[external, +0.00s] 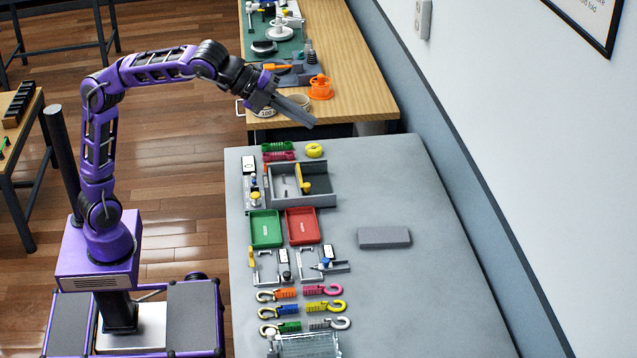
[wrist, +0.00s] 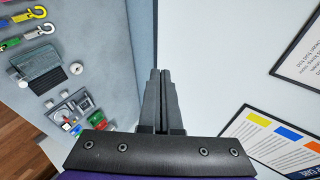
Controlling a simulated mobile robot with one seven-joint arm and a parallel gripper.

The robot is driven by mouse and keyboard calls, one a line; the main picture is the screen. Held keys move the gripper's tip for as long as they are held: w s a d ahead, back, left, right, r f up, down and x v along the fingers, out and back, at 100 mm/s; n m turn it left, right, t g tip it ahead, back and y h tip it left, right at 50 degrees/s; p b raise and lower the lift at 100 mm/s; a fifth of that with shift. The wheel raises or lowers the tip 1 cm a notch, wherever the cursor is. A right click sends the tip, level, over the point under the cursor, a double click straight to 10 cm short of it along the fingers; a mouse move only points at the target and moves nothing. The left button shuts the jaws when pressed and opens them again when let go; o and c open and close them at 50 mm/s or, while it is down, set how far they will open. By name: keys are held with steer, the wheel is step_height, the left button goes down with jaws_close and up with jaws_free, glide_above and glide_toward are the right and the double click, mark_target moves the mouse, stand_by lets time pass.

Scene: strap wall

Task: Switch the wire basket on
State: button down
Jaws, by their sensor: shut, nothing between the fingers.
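A grey, box-like thing that looks like the wire basket (external: 308,346) sits at the near end of the grey table, cut off by the bottom edge of the external view. It also shows at the left of the wrist view (wrist: 42,66), with a small pale knob (wrist: 76,68) beside it. I cannot make out a switch or its state. My gripper (external: 305,118) is shut and empty, raised above the table's far end, well apart from the basket. In the wrist view my fingers (wrist: 160,78) are together.
Several coloured hooks (external: 324,305) lie beside the basket. Green (external: 265,243) and red (external: 302,240) trays, a grey divided box (external: 318,200) and a grey block (external: 384,238) stand farther up. The table's right side is largely clear, with the wall (external: 500,130) beyond.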

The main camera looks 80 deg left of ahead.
steer(key=s+d+f+n+g, duration=0.1)
steer(key=s+d+f+g, duration=0.2)
steer(key=f, duration=0.6)
steer(key=d+f+g, duration=0.3)
steer(key=d+f, duration=0.2)
steer(key=f, duration=0.3)
steer(key=n+g, duration=0.1)
steer(key=g, duration=0.4)
glide_above(271, 331)
steer(key=a, duration=0.4)
step_height(271, 331, down, 12)
steer(key=shift+f, duration=0.15)
steer(key=x, duration=0.8)
steer(key=b+x, duration=0.1)
steer(key=x, duration=0.4)
steer(key=shift+a+f, duration=0.15)
steer(key=shift+a, duration=0.25)
steer(key=shift+f, duration=0.45)
